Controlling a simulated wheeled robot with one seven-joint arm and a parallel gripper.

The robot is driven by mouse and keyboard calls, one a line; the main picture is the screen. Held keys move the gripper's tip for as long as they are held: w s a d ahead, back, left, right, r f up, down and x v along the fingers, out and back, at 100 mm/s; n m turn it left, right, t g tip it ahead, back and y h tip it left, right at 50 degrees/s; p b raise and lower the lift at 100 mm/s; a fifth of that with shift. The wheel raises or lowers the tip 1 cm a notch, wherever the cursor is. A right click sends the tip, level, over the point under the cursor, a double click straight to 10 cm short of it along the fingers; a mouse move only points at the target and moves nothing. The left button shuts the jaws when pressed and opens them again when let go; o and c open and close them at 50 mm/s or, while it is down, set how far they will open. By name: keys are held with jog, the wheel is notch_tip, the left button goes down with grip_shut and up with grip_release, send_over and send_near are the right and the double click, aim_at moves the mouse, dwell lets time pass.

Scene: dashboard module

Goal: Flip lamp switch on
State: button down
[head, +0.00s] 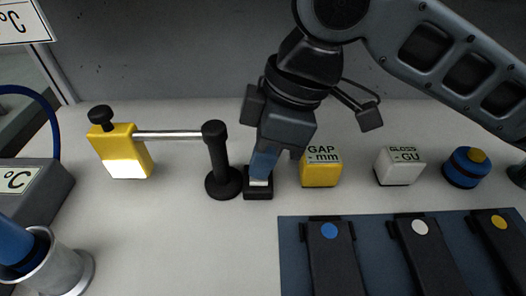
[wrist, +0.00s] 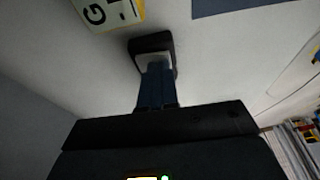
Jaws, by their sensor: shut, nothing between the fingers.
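The lamp switch (head: 258,193) is a small black-framed block with a pale rocker, on the white surface just right of a black post's foot. It also shows in the wrist view (wrist: 143,42). My gripper (head: 262,168) is shut and empty, with its blue fingers pointing down at the rocker. In the wrist view, the fingertips (wrist: 157,68) overlap the rocker's near part; they look touching or very close. They hide part of the rocker, so I cannot tell its tilt. A lamp-like yellow head (head: 112,146) with a bright white lower face hangs on a silver rod from the black post (head: 219,162).
A yellow GAP-mm block (head: 321,172) stands close right of my gripper. A white GLOSS-GU block (head: 399,166) and a blue puck (head: 465,167) stand farther right. A dark blue mat (head: 291,255) with black tools lies in front. A metal cup (head: 68,270) stands front left.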

jog(key=shift+r, duration=0.5)
jog(key=v, duration=0.4)
jog(key=shift+s, duration=0.15)
jog(key=s+d+r, duration=0.2)
jog(key=d+r, duration=0.4)
jog(key=d, duration=0.4)
jog(key=shift+s+p, duration=0.4)
jog(key=shift+p, duration=0.05)
jog(key=shift+r, duration=0.1)
